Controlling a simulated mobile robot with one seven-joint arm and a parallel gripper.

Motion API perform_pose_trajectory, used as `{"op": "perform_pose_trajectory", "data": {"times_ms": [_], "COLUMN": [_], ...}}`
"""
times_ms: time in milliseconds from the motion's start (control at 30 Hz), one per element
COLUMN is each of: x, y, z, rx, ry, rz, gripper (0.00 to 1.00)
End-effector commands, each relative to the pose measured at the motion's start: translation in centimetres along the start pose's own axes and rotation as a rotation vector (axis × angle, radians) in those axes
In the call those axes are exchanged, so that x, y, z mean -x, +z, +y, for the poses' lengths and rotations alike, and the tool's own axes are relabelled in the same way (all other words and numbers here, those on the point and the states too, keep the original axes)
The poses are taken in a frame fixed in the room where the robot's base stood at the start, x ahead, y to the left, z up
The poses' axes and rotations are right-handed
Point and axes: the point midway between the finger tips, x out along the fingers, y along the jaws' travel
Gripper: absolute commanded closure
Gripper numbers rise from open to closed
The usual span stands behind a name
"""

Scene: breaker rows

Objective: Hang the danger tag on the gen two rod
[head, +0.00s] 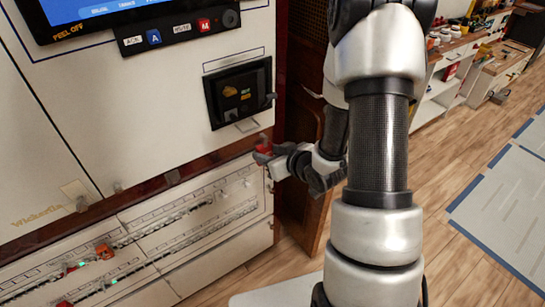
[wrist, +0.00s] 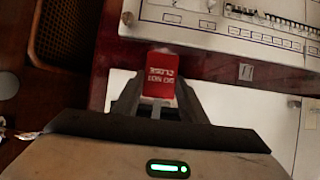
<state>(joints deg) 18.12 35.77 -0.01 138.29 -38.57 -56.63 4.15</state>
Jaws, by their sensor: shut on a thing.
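The danger tag (wrist: 161,72) is a red card with white lettering, shown upside down in the wrist view. My gripper (wrist: 158,100) is shut on it, and the tag stands out past the fingertips over the dark red wood. In the head view my gripper (head: 268,160) is at the right end of the wooden ledge, with a bit of red showing at its tip. Small grey pegs stand along the ledge, one on the left (head: 81,203) and one further right (head: 173,177). I cannot tell which rod is gen two.
Below the ledge is a white breaker panel (head: 195,232) with rows of switches and an orange-red piece (head: 104,251). A wooden door (head: 303,110) stands close on the right. Wooden floor lies open further right.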

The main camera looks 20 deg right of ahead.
Motion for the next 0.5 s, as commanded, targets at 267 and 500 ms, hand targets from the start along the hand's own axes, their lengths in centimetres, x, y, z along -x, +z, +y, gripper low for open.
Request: {"op": "perform_pose_trajectory", "data": {"times_ms": [267, 500], "x": [-2.0, -3.6], "y": [-1.2, -2.1], "z": [0.0, -0.1], "rx": [0.002, 0.001], "ry": [-0.001, -0.002], "rz": [0.001, 0.001], "gripper": [0.84, 0.84]}}
